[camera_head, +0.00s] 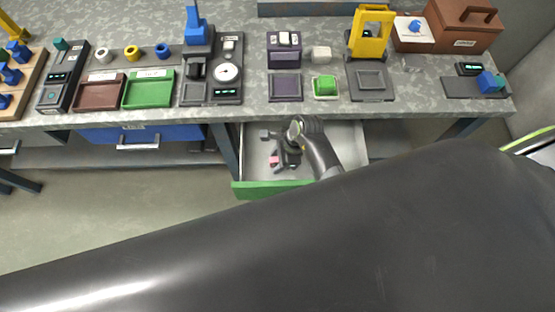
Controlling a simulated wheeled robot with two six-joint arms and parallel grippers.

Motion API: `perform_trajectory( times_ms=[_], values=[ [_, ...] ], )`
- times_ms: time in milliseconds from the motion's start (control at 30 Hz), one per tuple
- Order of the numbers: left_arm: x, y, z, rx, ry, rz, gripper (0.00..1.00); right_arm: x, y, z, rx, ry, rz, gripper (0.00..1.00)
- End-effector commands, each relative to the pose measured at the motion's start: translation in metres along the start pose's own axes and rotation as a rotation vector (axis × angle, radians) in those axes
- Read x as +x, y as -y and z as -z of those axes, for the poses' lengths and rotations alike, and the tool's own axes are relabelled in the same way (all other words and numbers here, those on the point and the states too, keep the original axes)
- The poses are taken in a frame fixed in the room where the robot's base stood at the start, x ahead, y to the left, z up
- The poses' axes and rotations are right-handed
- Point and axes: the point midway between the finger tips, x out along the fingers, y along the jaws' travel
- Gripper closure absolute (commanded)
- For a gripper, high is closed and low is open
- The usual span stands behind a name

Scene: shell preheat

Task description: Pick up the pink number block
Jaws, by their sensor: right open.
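The pink number block (274,160) is a small pink shape inside the open drawer (345,145) under the workbench, left of the drawer's middle. My right gripper (281,159) is over the drawer, with its open fingers close beside the pink block. I cannot tell whether the fingers touch the block or stand around it, and any number on it is too small to read. My left gripper is not in view.
A small dark block (264,135) lies farther back in the drawer. The drawer has a green front (262,190). The workbench (265,60) above carries trays, gauges and a yellow press (369,35). My dark arm fills the foreground.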

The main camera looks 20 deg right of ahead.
Motion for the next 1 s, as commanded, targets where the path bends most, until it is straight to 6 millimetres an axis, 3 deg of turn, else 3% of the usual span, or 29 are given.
perform_trajectory(
  times_ms=[167, 500, 800, 1000],
  values=[
    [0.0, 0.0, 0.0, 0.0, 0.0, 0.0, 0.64, 0.0, 0.0, 0.0, 0.0, 0.0, 0.0, 0.59],
    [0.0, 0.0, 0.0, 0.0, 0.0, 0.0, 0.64, 0.0, 0.0, 0.0, 0.0, 0.0, 0.0, 1.0],
    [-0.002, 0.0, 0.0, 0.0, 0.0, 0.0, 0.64, -0.002, 0.0, -0.001, 0.0, 0.0, 0.0, 1.0],
    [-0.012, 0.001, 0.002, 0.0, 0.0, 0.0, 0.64, -0.014, 0.0, -0.006, 0.0, 0.0, 0.001, 1.0]
  ],
)
